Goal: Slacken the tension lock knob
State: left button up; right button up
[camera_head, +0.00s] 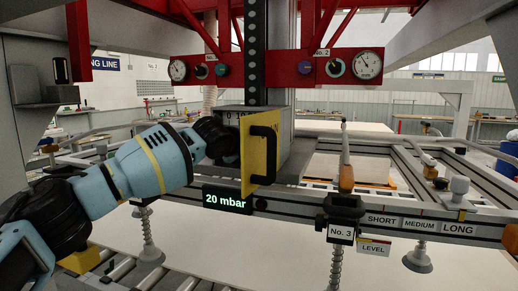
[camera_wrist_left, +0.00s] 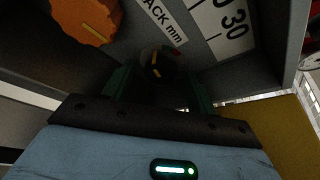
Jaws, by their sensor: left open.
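My left arm reaches from the left into a grey box (camera_head: 287,158) with a yellow door standing open (camera_head: 262,160). In the head view, the box hides the fingertips. In the left wrist view, my left gripper (camera_wrist_left: 158,78) is open, with a dark green finger on either side of a small dark round knob (camera_wrist_left: 154,60) carrying a coloured mark. I cannot tell whether the fingers touch it. A larger orange knob (camera_wrist_left: 90,18) with a yellow line sits at the upper left. No readable label identifies the tension lock knob. My right gripper is not in view.
The door's black handle (camera_head: 263,154) is close right of my wrist. A "20 mbar" display (camera_head: 227,199) sits below. In the wrist view, a scale marked 30 (camera_wrist_left: 232,22) is at upper right and box walls are close around the gripper. Gauges (camera_head: 367,65) hang on the red beam above.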

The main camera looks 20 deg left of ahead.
pick_arm(q)
jog(key=c, duration=1)
jog(key=shift+f, duration=0.1)
jog(key=n+h, duration=0.1)
jog(key=n, duration=0.1)
jog(key=shift+f+n+t+h+b, duration=0.15)
jog(key=shift+n+t+h+b, duration=0.15)
jog(key=shift+a+n+t+h, duration=0.1)
jog(key=shift+n+t+h, duration=0.3)
jog(key=shift+n, duration=0.8)
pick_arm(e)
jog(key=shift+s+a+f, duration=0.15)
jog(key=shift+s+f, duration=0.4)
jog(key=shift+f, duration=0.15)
pick_arm(q)
jog(key=o, duration=1)
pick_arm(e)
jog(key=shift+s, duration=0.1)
